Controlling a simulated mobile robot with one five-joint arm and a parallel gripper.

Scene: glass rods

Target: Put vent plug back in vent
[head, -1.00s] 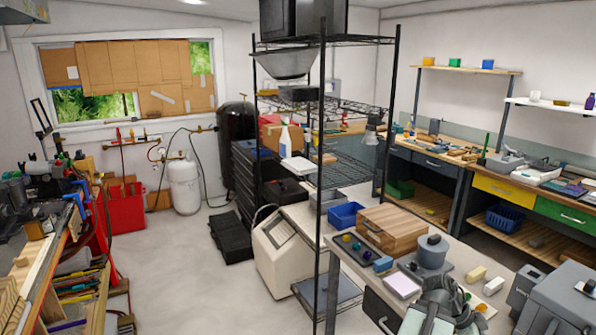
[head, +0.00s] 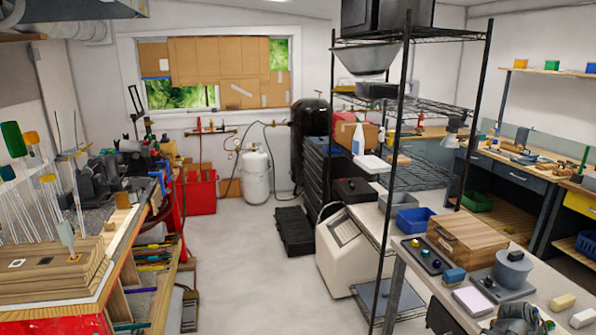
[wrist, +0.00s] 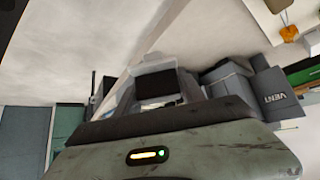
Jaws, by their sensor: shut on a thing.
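My gripper (wrist: 155,86) shows in the wrist view beyond its grey-green housing. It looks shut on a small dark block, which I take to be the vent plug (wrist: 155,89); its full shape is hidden. A dark grey box-like part lettered VENT (wrist: 277,97) lies to the right of my gripper, apart from it, with the lettering tilted. The vent opening itself cannot be made out.
The right table holds a wooden case (head: 472,243), a grey pot with a dark knob (head: 513,269) and pale blocks (head: 585,317). A wire rack (head: 425,105) stands behind it. A bench with glass rods (head: 40,200) is at left. The middle floor (head: 245,265) is clear.

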